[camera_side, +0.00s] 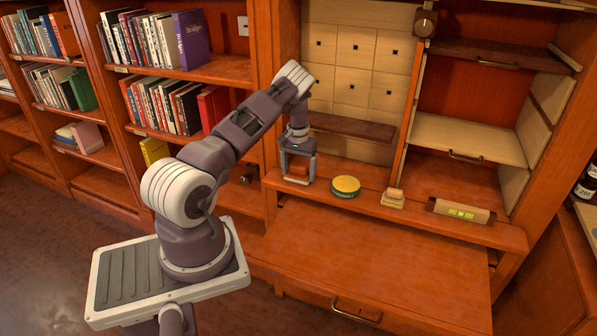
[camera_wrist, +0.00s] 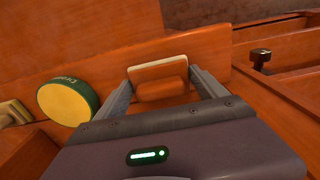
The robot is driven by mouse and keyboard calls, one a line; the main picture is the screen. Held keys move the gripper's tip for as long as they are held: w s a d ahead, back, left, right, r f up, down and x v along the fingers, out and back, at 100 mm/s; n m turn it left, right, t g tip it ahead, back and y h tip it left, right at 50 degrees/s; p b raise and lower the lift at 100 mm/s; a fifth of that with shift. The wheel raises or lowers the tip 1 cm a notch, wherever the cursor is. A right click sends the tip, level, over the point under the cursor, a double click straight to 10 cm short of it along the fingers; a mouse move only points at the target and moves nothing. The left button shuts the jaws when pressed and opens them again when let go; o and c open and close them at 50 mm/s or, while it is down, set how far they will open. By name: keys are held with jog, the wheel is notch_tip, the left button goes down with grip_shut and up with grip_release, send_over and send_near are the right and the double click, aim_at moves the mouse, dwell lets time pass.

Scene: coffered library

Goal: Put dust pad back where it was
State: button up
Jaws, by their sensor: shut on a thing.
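The dust pad (camera_wrist: 161,88), a small orange-brown block on a plate with a pale rim, sits between my gripper's two fingers (camera_wrist: 162,76) in the wrist view. My gripper is shut on it. In the side view my gripper (camera_side: 297,178) points down at the left end of the wooden ledge, with the pad (camera_side: 296,181) low between its fingers. I cannot tell whether the pad touches the ledge.
A round green tin with a yellow top (camera_side: 345,186) stands on the ledge (camera_side: 420,228) just right of my gripper. Further right are a pale block (camera_side: 392,198) and a level with green vials (camera_side: 461,210). A pale panelled wall (camera_side: 355,65) rises behind; bookshelves stand left.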

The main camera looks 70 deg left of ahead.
aim_at(298, 166)
jog(key=shift+f, duration=0.1)
jog(key=o, duration=1.7)
notch_tip(298, 166, up, 12)
jog(key=shift+f, duration=0.25)
jog(key=w+d+r+m+t, duration=0.15)
jog(key=w+d+r, duration=0.25)
jog(key=d+r, duration=1)
jog(key=s+d+r+m+t+h, duration=0.1)
jog(key=s+d+r, duration=0.1)
jog(key=d+r, duration=0.45)
jog(key=s+d+r+m+t, duration=0.15)
jog(key=d+r, duration=0.25)
jog(key=d, duration=0.5)
jog(key=s+d+m, duration=0.1)
jog(key=s+d, duration=0.4)
jog(key=s, duration=0.2)
jog(key=s+d+m+t, duration=0.1)
jog(key=s+d+m, duration=0.1)
jog(key=s+d, duration=0.3)
jog(key=s+d+m+y, duration=0.1)
jog(key=s+d, duration=0.3)
jog(key=s, duration=0.5)
jog(key=shift+d+r+m+t, duration=0.1)
jog(key=shift+d+m+t, duration=0.2)
jog(key=shift+d+m, duration=0.15)
